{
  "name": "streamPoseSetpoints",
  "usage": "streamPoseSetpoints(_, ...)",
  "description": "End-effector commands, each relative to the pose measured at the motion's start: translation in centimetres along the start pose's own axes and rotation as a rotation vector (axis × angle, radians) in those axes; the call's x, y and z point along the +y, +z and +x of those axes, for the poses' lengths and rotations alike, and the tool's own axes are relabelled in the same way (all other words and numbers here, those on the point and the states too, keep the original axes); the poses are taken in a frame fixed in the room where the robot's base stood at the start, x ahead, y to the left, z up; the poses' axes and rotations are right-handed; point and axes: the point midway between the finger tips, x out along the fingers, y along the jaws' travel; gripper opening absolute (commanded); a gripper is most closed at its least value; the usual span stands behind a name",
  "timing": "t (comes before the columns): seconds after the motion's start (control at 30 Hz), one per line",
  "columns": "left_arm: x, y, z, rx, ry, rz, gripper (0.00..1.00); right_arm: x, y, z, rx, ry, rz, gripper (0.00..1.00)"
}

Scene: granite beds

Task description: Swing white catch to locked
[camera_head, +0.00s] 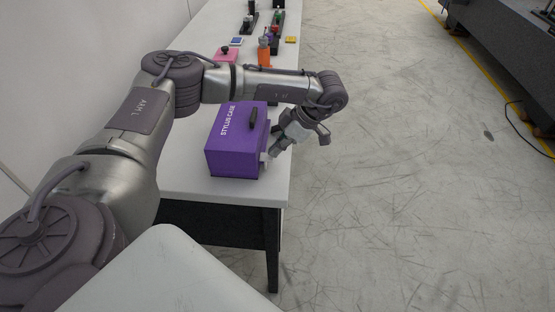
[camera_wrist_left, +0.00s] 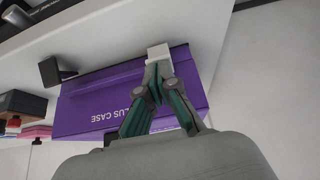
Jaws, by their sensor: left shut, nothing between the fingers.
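The white catch (camera_head: 264,163) shows as a small pale piece at the case's right side. It also shows in the left wrist view (camera_wrist_left: 158,51) as a white block just beyond the fingertips. My left gripper (camera_head: 269,155) is shut and empty, its tips at the catch. In the wrist view the fingertips (camera_wrist_left: 158,70) overlap the catch's lower edge; I cannot tell whether they touch. The fingers hide part of the case. My right gripper is not in view.
The white table (camera_head: 185,180) runs away from me. Behind the case stand an orange bottle (camera_head: 264,52), a pink box (camera_head: 226,56) and several small items. Open floor lies to the right, with a dark granite bed (camera_head: 510,60) at the far right.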

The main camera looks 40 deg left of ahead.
Motion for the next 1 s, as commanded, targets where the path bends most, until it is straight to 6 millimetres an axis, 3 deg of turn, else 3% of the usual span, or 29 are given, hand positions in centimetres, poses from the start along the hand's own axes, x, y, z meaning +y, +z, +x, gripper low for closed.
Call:
streamPoseSetpoints(0.57,0.0,-0.4,-3.9,-0.006,0.004,0.002,0.00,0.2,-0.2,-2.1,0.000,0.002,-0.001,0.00)
streamPoseSetpoints(1.0,0.0,-0.5,-4.4,-0.007,0.005,0.002,0.00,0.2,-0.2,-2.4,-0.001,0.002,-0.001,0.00)
